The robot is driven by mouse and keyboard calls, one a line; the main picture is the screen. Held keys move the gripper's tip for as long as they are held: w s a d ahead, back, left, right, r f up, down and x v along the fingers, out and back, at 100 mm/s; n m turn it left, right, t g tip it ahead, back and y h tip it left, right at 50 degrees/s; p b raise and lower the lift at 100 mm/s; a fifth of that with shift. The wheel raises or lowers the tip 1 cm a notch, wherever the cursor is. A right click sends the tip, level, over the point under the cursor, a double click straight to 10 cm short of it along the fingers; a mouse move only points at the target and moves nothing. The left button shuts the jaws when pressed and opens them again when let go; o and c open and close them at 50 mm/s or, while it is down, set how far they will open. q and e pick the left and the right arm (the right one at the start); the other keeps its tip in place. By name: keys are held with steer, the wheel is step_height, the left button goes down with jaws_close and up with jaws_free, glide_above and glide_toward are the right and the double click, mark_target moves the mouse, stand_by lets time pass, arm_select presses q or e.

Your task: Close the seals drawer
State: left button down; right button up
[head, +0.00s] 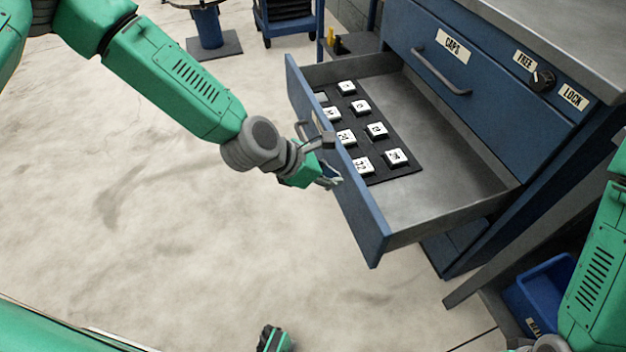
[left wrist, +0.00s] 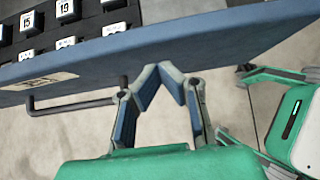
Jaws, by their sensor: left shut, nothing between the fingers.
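The pulled-out blue drawer (head: 352,190) stands far open and holds small numbered white-topped blocks on a dark mat. I take it as the seals drawer; its front label (left wrist: 40,82) is unreadable. Its grey bar handle (head: 302,130) is on the outer face and also shows in the left wrist view (left wrist: 75,105). My left gripper (head: 332,182) is shut and empty, at the outer face beside the handle; I cannot tell whether it touches. My right gripper (left wrist: 232,102) shows with its fingers apart, away from the drawer.
The shut CAPS drawer (head: 425,58) is above, in the blue cabinet. A dark knob (head: 543,80) sits between FREE and LOCK labels. A blue bin (head: 540,290) stands at lower right. A blue cart (head: 290,22) is at the back. The floor left of the drawer is clear.

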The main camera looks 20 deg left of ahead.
arm_select(q)
steer(key=shift+w+d, duration=0.35)
steer(key=shift+d, duration=0.4)
arm_select(e)
steer(key=shift+d+f, duration=0.25)
arm_select(q)
steer(key=shift+a, duration=0.25)
arm_select(e)
steer(key=shift+a+r, duration=0.15)
steer(key=shift+a, duration=0.1)
